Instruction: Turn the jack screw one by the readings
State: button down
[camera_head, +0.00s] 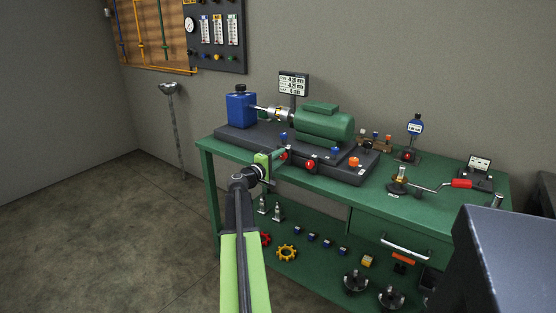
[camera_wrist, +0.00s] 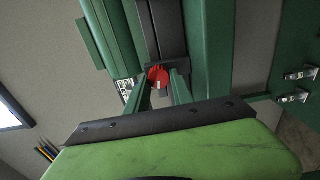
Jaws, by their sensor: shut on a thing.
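My gripper (camera_head: 277,156) reaches from the front to the near edge of the dark machine base (camera_head: 238,139) on the green bench. It is shut on a red jack screw knob (camera_head: 285,155) at the base's front side. In the wrist view the same red knob (camera_wrist: 158,78) sits between the two green fingers (camera_wrist: 162,88). A second red knob (camera_head: 309,164) is to the right on the same side. A green motor (camera_head: 325,122) lies on the base, coupled by a shaft to a blue pump (camera_head: 241,109). A display (camera_head: 293,85) behind shows several lines of readings, too small to read surely.
A hand crank with a red grip (camera_head: 461,183), a blue dial gauge (camera_head: 416,126) and a small meter (camera_head: 479,162) stand on the bench's right part. An orange knob (camera_head: 354,162) is near the base's right end. The lower shelf (camera_head: 300,265) holds several small parts. Floor is clear at left.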

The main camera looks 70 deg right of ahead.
jog(key=shift+w+d+n, duration=0.1)
jog(key=shift+n, duration=0.4)
jog(key=c, duration=1.1)
grip_release()
jog(key=v, duration=1.7)
jog(key=shift+a, duration=0.3)
